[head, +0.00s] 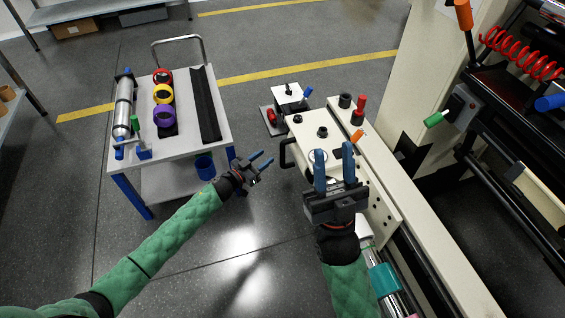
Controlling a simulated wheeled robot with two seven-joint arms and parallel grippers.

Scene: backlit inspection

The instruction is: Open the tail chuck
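I cannot tell for certain which part is the tail chuck. A beige machine housing (316,125) carries dark knobs, a red-topped knob (361,103) and a small orange lever (357,136). My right gripper (334,165) is over this housing, its two blue fingers apart and nothing between them; it hides part of the housing. A shiny roller with a teal band (384,277) lies below and right of it, partly hidden by my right arm. My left gripper (262,161) is open and empty over the floor, between the cart and the housing.
A white cart (190,149) at left holds a silver cylinder (124,106), colored rings (163,94) and a black bar (204,104). A small white-topped unit (290,97) stands behind the housing. A green-handled lever (437,118) and red coil (520,52) are at right. The floor between is clear.

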